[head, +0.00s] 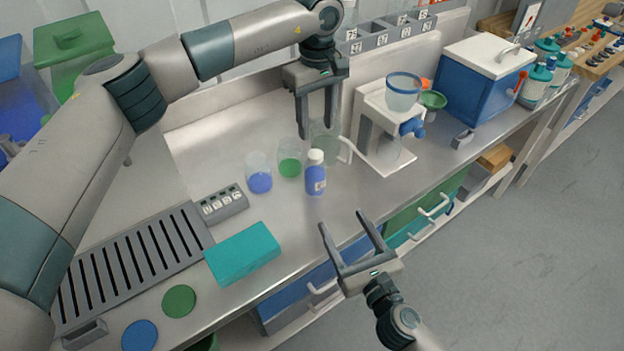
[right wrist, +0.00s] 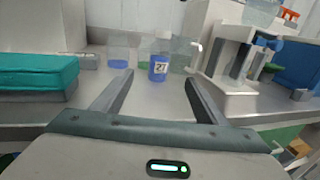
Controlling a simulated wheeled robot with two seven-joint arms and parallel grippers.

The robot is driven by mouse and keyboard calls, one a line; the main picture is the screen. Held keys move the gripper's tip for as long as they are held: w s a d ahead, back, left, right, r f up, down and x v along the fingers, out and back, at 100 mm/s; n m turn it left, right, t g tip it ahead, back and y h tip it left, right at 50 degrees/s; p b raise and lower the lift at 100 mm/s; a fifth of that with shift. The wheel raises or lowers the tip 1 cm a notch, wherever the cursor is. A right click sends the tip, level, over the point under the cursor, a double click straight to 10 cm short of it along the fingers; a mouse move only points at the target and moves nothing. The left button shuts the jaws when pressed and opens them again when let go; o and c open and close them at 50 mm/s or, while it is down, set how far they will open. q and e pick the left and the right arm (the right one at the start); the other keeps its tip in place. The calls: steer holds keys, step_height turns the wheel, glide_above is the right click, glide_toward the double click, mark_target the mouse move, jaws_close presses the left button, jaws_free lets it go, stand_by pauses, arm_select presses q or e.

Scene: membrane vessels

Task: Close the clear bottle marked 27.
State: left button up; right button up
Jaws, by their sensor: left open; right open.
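The bottle marked 27 (head: 316,181) stands upright on the bench, clear with blue contents and a pale label. A white cap-like top (head: 315,157) sits on its neck; how tightly it is seated I cannot tell. The bottle also shows in the right wrist view (right wrist: 158,69), its label facing the camera. My left gripper (head: 316,134) is open, pointing down, and appears above and behind the bottle.
Beakers with blue (head: 259,181) and green (head: 289,166) liquid stand left of the bottle. A clear jug (head: 326,146) with a white handle is close behind it. A white stand (head: 372,130) is to the right, a teal box (head: 242,254) at front left.

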mark_target(319, 183)
arm_select(q)
steer(key=shift+w+a+f, duration=0.15)
steer(key=shift+w+f, duration=0.2)
steer(key=shift+f, duration=0.1)
arm_select(e)
steer(key=shift+w+a+f, duration=0.1)
steer(key=shift+w+f, duration=0.25)
steer(key=shift+f, duration=0.15)
arm_select(q)
steer(key=shift+s+r, duration=0.2)
steer(key=shift+s, duration=0.05)
arm_select(e)
steer(key=shift+s+r, duration=0.2)
steer(key=shift+w, duration=0.1)
arm_select(q)
steer(key=shift+w+f, duration=0.1)
arm_select(e)
steer(key=shift+w+a+f, duration=0.1)
steer(key=shift+w+a, duration=0.1)
steer(key=shift+w, duration=0.35)
steer(key=x, duration=1.6)
steer(key=shift+w, duration=0.1)
jaws_close()
